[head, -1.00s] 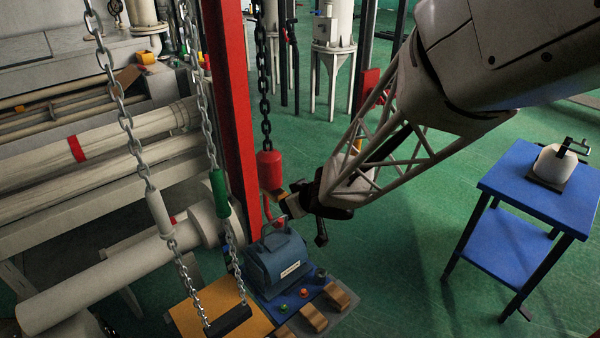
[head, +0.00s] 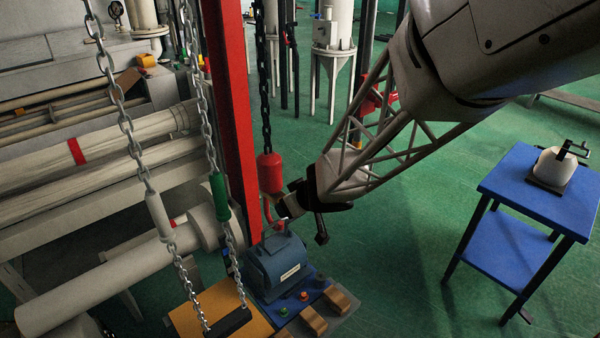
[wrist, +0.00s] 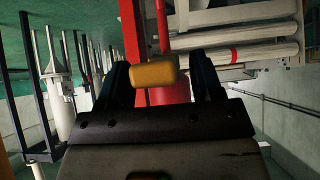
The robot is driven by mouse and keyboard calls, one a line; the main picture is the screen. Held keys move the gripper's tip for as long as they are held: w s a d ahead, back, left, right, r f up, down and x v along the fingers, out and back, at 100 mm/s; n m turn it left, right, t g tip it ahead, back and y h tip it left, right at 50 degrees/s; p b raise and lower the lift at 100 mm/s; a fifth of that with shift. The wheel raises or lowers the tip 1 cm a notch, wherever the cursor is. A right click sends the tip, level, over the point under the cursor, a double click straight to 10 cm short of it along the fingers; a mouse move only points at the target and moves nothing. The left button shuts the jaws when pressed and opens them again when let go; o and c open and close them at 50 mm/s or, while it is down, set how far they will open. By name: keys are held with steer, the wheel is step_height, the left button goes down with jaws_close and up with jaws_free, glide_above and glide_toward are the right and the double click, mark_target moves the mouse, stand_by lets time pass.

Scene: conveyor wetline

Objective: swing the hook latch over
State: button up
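A red hook block (head: 270,172) hangs on a dark chain beside the red post in the head view. A red hook (head: 267,212) curves below it, partly hidden by my gripper. In the wrist view, an orange-yellow tab (wrist: 154,75), which looks like the latch, lies between my fingers. The red block (wrist: 170,93) shows behind and below it. My gripper (head: 281,208) is at the hook from the right; in the wrist view my gripper (wrist: 163,78) has its fingers apart, with gaps on both sides of the tab. I cannot tell whether anything touches.
A blue motor-like housing (head: 278,264) stands just below the hook on a blue base. The red post (head: 232,120) rises close at the left. Two lighter chains (head: 123,115) hang farther left. A blue table (head: 530,190) stands at the right, with open green floor before it.

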steer(key=shift+s+d+r, duration=0.1)
steer(key=shift+r, duration=0.05)
steer(key=v, duration=0.7)
stand_by(0.6)
steer(key=shift+s+d+r, duration=0.15)
steer(key=s+d+r+m+t+h, duration=0.2)
steer(key=d+r+m+h, duration=0.15)
steer(key=d, duration=0.55)
steer(key=s+d+r+m+t+h, duration=0.1)
steer(key=s+d+r+m+h, duration=0.25)
steer(key=d, duration=0.55)
steer(key=s+d+m+g, duration=0.1)
steer(key=s+g, duration=0.2)
steer(key=s, duration=0.5)
steer(key=s+d+r+m+g+y, duration=0.1)
steer(key=s+d+g, duration=0.1)
steer(key=s, duration=0.7)
steer(key=shift+s+g, duration=0.35)
steer(key=shift+g, duration=0.35)
